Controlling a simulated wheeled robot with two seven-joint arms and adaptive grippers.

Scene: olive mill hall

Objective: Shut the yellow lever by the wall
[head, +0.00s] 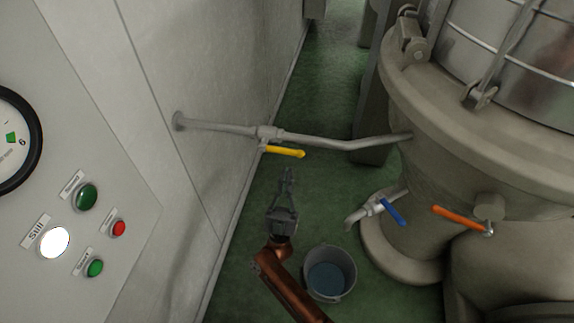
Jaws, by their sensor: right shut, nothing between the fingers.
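The yellow lever (283,151) sits on a valve in a grey pipe (222,128) that runs from the wall to the large vessel on the right. The lever points right, roughly along the pipe and just below it in the picture. My right gripper (287,172) is below the lever in the picture, fingers toward it and together, with nothing between them. A small gap shows between the fingertips and the lever; I cannot tell the depth between them. My left gripper is not in view.
A blue lever (393,212) and an orange lever (458,218) are on the vessel (423,130) at the right. A grey bucket (329,272) stands on the green floor beside my right arm. A control panel (75,215) with buttons and a gauge is at the left.

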